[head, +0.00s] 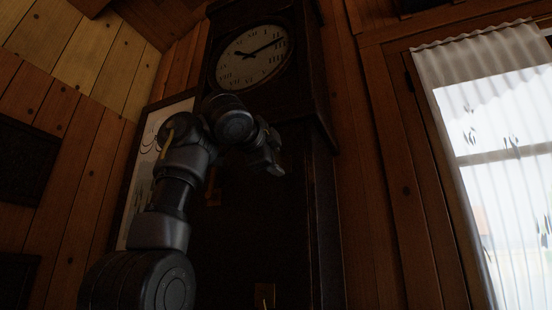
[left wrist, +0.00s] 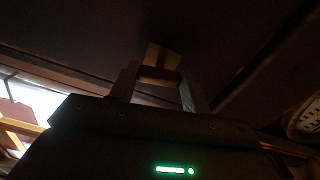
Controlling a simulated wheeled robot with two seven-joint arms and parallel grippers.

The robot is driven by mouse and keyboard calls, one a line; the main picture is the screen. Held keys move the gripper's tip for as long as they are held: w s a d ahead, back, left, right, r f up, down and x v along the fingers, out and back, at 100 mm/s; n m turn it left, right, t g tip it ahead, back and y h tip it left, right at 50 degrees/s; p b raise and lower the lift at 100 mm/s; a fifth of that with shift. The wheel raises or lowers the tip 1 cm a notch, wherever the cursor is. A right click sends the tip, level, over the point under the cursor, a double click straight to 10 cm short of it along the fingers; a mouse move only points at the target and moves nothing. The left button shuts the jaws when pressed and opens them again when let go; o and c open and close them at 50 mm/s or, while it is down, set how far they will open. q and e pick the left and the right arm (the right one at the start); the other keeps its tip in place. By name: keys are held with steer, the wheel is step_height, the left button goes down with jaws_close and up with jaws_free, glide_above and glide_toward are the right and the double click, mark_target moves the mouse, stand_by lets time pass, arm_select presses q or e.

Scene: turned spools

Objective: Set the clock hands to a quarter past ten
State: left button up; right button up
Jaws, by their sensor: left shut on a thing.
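The clock face (head: 252,57) is pale and round, high in a tall dark case (head: 262,215), tilted in the head view. Its shorter hand points to the upper left. Its longer hand (head: 270,45) points right and a little up; I cannot read the exact minute. My left gripper (head: 272,168) is below the face, in front of the dark case. In the left wrist view the two fingers (left wrist: 160,88) are shut on a small tan-brown piece (left wrist: 163,56); what it is I cannot tell. Part of the clock face (left wrist: 306,118) shows at the right edge there. My right gripper is not in view.
A framed picture (head: 145,165) hangs behind my left arm, left of the case. A bright window with a sheer curtain (head: 450,75) is at the right. Wood-panelled walls (head: 80,190) surround the clock. The room is dim.

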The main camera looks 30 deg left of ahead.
arm_select(q)
steer(key=shift+m, duration=0.6)
steer(key=o, duration=1)
steer(key=shift+s, duration=0.1)
steer(key=s+b, duration=0.5)
steer(key=s, duration=0.5)
steer(key=shift+s+d, duration=0.35)
steer(key=shift+w+d, duration=0.1)
